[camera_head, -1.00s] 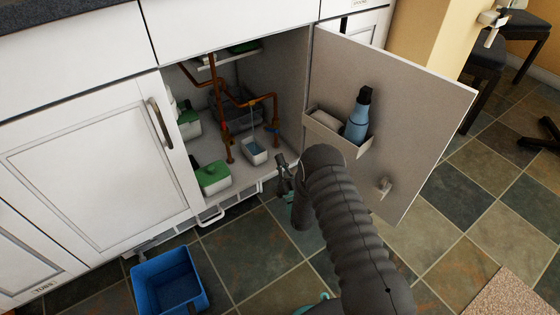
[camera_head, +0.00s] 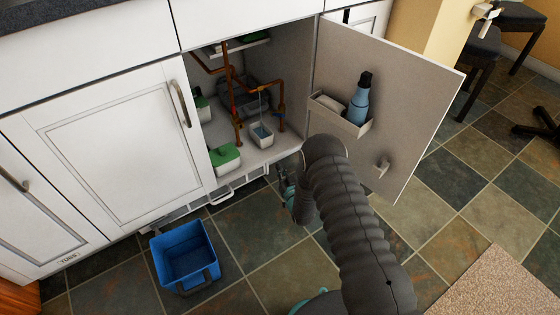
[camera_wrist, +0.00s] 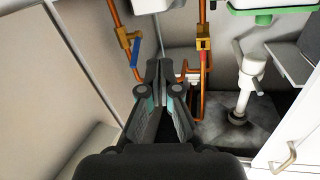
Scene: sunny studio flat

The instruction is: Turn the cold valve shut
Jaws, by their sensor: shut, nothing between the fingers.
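Two valves on copper pipes show in the wrist view. One has a blue lever (camera_wrist: 134,52), lying roughly along its pipe, and I take it for the cold valve. The other has a brass body and a red handle (camera_wrist: 203,45). My gripper (camera_wrist: 160,68) is shut and empty. In the wrist picture its tips appear between the two valves, a little below and right of the blue lever, with no visible contact. In the head view my arm hides most of the gripper, low in front of the open cupboard; the copper pipes (camera_head: 282,97) show inside.
The open cupboard door (camera_head: 390,90) stands right of my arm, with a rack (camera_head: 340,112) holding a blue bottle (camera_head: 359,100). A small tub (camera_head: 261,136) and a green-lidded box (camera_head: 225,157) stand inside. A blue bin (camera_head: 185,255) is on the floor at left.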

